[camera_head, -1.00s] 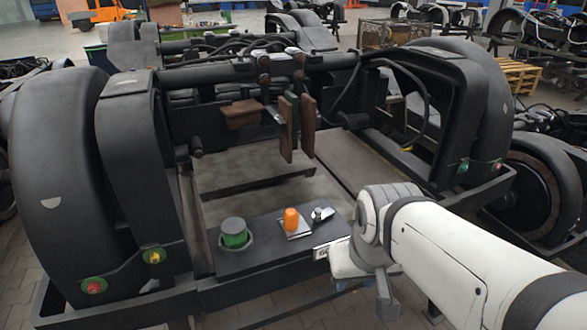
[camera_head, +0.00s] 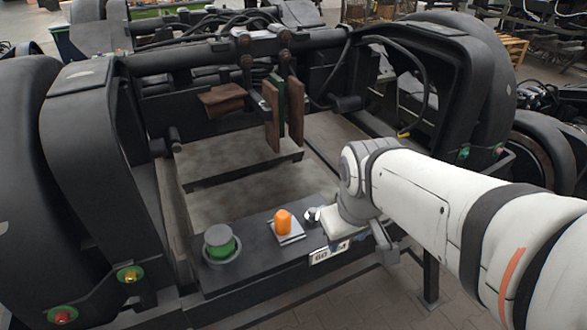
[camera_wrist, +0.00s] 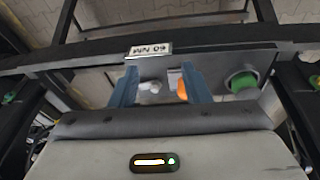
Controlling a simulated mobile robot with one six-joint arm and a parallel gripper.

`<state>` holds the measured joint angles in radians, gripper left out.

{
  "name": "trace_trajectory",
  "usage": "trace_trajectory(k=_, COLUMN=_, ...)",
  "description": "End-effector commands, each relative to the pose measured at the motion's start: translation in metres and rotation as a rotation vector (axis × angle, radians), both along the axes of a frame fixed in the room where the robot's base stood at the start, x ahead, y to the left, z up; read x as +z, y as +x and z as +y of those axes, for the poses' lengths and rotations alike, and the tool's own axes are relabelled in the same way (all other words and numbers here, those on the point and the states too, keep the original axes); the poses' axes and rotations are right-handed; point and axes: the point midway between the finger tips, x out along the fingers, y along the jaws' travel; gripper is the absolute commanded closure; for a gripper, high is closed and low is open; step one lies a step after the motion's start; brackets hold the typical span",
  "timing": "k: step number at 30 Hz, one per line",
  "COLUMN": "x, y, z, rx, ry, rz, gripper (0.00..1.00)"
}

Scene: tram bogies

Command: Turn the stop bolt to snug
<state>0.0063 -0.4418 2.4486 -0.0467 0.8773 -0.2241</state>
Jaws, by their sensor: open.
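The stop bolt looks to be the small silver piece (camera_head: 311,214) on the dark front plate (camera_head: 262,247) of the bogie, right of an orange cap (camera_head: 283,222). In the wrist view, the silver piece (camera_wrist: 152,86) lies between my gripper's blue fingers. My gripper (camera_wrist: 160,70) is open, with nothing held. The orange cap (camera_wrist: 182,89) shows close to the right finger. A label reading 60 NM (camera_wrist: 149,50) is on the plate's edge. In the head view, my wrist covers the fingers and part of the bolt. I cannot tell the bolt's exact height relative to the fingertips.
Brown brake pads (camera_head: 284,110) hang above the open bogie middle. Black curved side covers (camera_head: 90,150) flank it. A yellow-tipped cable (camera_head: 404,134) hangs at right.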

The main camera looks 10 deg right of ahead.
Motion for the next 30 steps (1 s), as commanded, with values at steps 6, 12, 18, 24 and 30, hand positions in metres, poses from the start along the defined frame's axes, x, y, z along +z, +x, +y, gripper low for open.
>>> trace_trajectory(k=6, x=-0.025, y=0.072, z=0.000, rx=0.628, ry=-0.242, rz=0.055, gripper=0.57)
trace_trajectory(k=12, x=-0.058, y=0.143, z=0.007, rx=1.260, ry=-0.466, rz=0.134, gripper=0.57)
trace_trajectory(k=18, x=-0.093, y=0.199, z=0.019, rx=1.793, ry=-0.637, rz=0.219, gripper=0.57)
trace_trajectory(k=24, x=-0.113, y=0.227, z=0.027, rx=2.076, ry=-0.725, rz=0.270, gripper=0.57)
trace_trajectory(k=30, x=-0.130, y=0.236, z=0.025, rx=2.134, ry=-0.741, rz=0.282, gripper=0.57)
